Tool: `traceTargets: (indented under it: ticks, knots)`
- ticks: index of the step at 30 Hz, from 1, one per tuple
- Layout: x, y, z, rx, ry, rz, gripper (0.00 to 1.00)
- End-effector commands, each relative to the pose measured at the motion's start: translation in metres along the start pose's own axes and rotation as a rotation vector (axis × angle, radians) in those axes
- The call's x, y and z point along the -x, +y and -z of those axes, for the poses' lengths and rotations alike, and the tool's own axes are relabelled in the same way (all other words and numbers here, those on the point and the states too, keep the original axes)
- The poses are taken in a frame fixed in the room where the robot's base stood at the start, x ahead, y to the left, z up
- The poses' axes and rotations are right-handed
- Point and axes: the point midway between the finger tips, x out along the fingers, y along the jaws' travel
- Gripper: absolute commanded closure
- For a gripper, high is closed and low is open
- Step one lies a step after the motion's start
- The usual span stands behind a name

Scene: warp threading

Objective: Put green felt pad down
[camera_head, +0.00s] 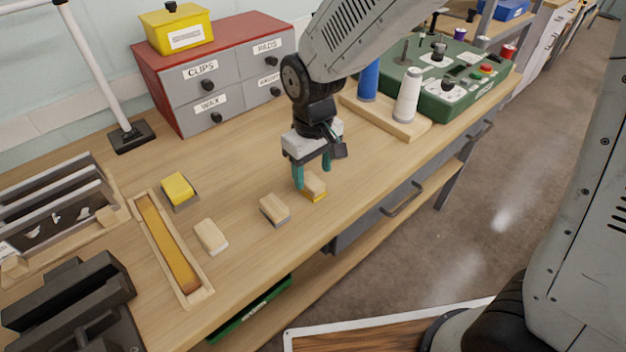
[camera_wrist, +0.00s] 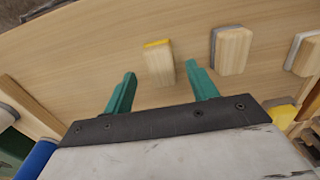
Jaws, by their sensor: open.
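My gripper (camera_head: 312,175) has teal fingers and is open above the bench. A wooden block with a yellow underside (camera_head: 314,184) stands on the bench just below and beside the fingertips. In the wrist view this block (camera_wrist: 160,65) shows between and just beyond the spread fingers (camera_wrist: 160,73), with gaps on both sides. I see no pad that is clearly green felt. Two similar blocks, one with a grey underside (camera_head: 273,209) and one with a pale underside (camera_head: 210,236), lie in a row to the left.
A yellow block on a grey base (camera_head: 179,189) and a narrow wooden tray with an amber strip (camera_head: 166,244) lie left. Thread spools (camera_head: 407,94) and a green control box (camera_head: 440,75) stand back right. Labelled drawers (camera_head: 213,72) stand behind. Bench between is clear.

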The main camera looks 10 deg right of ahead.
Motion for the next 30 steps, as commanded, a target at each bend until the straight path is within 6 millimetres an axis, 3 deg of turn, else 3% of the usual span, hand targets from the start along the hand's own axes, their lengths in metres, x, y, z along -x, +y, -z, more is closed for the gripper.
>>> traceTargets:
  ticks: [3, 9, 22, 26, 30]
  knots:
    - [0.029, 0.0, 0.001, 0.0, 0.006, -0.001, 0.42]
    - [0.063, 0.0, 0.001, 0.0, 0.004, 0.0, 0.42]
    - [0.082, 0.003, -0.004, -0.01, 0.003, 0.0, 0.42]
    - [0.102, 0.022, -0.03, -0.072, 0.02, -0.003, 0.42]
    - [0.134, 0.05, -0.088, -0.196, 0.046, -0.008, 0.42]
